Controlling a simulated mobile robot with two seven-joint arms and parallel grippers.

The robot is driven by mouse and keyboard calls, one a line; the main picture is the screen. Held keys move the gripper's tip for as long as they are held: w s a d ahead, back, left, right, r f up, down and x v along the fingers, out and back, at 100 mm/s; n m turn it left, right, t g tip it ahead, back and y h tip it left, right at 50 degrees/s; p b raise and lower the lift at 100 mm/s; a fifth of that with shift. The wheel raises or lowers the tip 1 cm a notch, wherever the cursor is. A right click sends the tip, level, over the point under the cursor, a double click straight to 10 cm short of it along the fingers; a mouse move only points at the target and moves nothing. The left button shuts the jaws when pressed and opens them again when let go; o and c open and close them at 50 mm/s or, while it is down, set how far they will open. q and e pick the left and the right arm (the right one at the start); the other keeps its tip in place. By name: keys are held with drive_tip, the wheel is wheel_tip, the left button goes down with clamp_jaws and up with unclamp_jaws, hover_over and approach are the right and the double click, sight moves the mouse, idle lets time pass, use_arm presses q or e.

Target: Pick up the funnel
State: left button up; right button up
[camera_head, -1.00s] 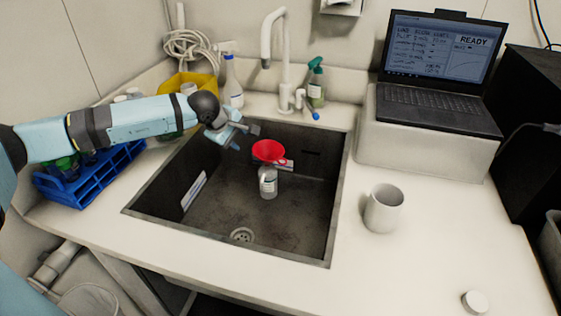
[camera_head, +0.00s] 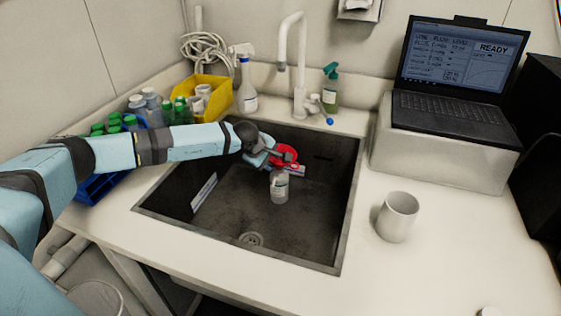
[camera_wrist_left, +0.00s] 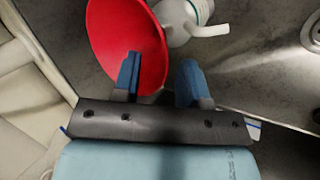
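In the left wrist view the funnel (camera_wrist_left: 112,38) fills the upper left. The left gripper's two blue fingers (camera_wrist_left: 158,70) are apart there, one in front of the funnel and one just right of its rim. I cannot tell whether a finger touches it. My right gripper is not in view.
The dark sink (camera_head: 225,222) has walls around the bottle, and a drain (camera_head: 251,239). The tap (camera_head: 301,65) and spray bottles stand behind. A mug (camera_head: 397,217) and a laptop (camera_head: 455,100) are at the right. A yellow bin (camera_head: 214,100) is at the back left.

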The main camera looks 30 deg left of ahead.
use_arm(q)
drive_tip(key=shift+x, duration=1.05)
drive_tip(key=shift+r, duration=0.1)
drive_tip(key=shift+c, duration=0.2)
clamp_jaws()
